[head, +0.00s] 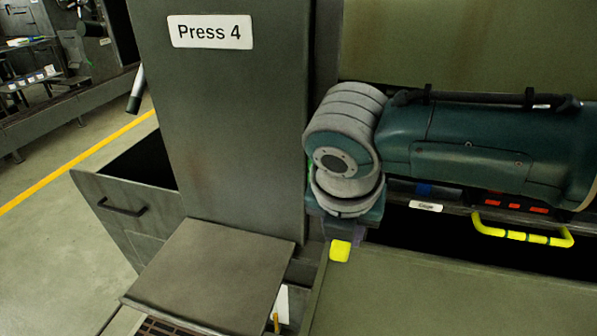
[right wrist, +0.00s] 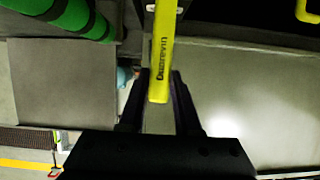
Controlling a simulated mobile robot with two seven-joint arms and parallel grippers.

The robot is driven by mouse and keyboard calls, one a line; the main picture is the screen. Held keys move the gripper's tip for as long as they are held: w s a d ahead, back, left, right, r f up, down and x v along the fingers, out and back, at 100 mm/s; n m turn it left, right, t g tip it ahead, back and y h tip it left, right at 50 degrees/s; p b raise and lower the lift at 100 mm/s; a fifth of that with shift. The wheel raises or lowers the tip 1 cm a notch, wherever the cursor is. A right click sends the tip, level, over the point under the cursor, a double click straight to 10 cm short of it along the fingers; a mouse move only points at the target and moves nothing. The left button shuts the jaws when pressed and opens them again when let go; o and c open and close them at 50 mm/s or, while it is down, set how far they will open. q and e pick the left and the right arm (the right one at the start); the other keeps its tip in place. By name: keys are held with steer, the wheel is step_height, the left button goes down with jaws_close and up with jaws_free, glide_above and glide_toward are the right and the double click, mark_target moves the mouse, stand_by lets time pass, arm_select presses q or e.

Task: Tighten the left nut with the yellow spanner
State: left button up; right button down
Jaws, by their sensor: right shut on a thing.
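The yellow spanner (right wrist: 161,52) runs down the middle of the right wrist view, with dark lettering on its handle. My right gripper (right wrist: 159,75) has its two dark fingers on either side of the handle and is shut on it. In the head view, only a short yellow end of the spanner (head: 340,251) shows below my right wrist. The rest of it and most of that gripper are hidden there. The spanner's jaw end is out of sight. I see no nut that I can make out in either view. My left gripper is not in view.
A grey column labelled Press 4 (head: 222,130) stands left of my right arm. A square grey plate (head: 208,278) juts out below it. A yellow handle (head: 520,235) and red items (head: 505,203) are at right. A green cylinder (right wrist: 72,14) is at the wrist view's upper left.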

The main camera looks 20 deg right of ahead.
steer(key=shift+w+a+m, duration=0.25)
steer(key=shift+a+m, duration=0.05)
steer(key=shift+w+a+m+h+b, duration=0.3)
steer(key=shift+w+a+m+b, duration=0.45)
steer(key=shift+b, duration=0.45)
steer(key=shift+s, duration=0.1)
